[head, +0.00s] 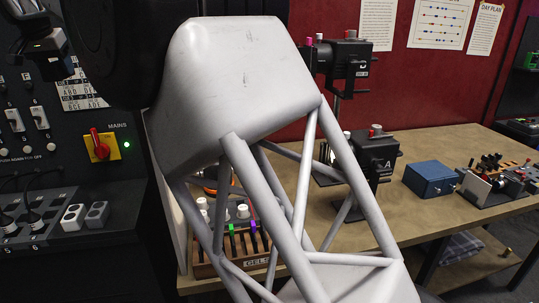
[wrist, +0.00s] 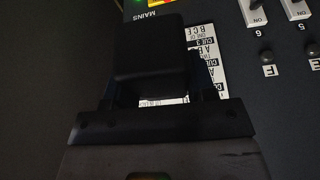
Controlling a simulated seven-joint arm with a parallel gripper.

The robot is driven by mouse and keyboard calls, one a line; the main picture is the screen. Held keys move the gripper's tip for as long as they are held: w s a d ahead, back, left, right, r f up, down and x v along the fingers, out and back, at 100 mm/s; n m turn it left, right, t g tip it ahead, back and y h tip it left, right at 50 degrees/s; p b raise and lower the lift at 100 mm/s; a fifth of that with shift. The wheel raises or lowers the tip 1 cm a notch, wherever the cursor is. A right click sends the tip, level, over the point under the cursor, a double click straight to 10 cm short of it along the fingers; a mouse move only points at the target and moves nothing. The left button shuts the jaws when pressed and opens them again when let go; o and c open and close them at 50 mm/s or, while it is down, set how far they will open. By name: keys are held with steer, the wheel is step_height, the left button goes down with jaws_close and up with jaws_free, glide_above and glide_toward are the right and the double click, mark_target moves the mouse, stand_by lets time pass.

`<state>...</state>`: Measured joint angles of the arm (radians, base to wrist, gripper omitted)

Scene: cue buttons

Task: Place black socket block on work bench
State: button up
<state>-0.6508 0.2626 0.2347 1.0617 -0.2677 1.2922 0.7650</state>
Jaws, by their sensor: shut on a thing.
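My gripper (wrist: 152,88) is shut on a dark, box-shaped block, the black socket block (wrist: 150,50), in the wrist view. The block sits between the two fingers and hides part of the panel labels behind it. In the head view my gripper (head: 45,52) is at the upper left, in front of the black control panel, well away from the bench. The work bench (head: 440,205) has a tan top and stands at the right in the head view. My large white arm link hides part of its left side.
The control panel (head: 98,192) holds a red mains switch (head: 100,145), toggles and cables. On the bench stand black devices (head: 372,152), a blue box (head: 430,178), a small vise-like fixture (head: 495,185) and a wooden rack (head: 232,258). Bare bench top shows toward its front.

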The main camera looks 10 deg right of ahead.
step_height(320, 180, up, 19)
steer(key=s, duration=0.2)
step_height(320, 180, up, 11)
glide_above(52, 63)
steer(key=s+d, duration=0.3)
steer(key=d+r, duration=0.3)
steer(key=d, duration=0.1)
steer(key=w+d+m, duration=0.2)
steer(key=w+d, duration=0.1)
steer(key=d, duration=3.3)
steer(key=w+d+f+m+h, duration=0.1)
steer(key=w+d+f, duration=0.1)
steer(key=w+f, duration=0.75)
steer(key=w+d+f+m+g, duration=0.1)
steer(key=w+d+f+m, duration=0.3)
steer(key=f, duration=1)
steer(key=w+d+f+n+h, duration=0.1)
steer(key=w+f, duration=0.8)
steer(key=f, duration=0.3)
steer(key=w+d+f, duration=0.2)
steer(key=f, duration=1)
steer(key=w+d+f+m, duration=0.1)
steer(key=w+d+f, duration=0.1)
steer(key=f, duration=1.1)
steer(key=w+d+f+m, duration=0.1)
steer(key=d+f, duration=0.2)
steer(key=f, duration=0.9)
steer(key=shift+w+f+h, duration=0.2)
steer(key=shift+w+h, duration=0.2)
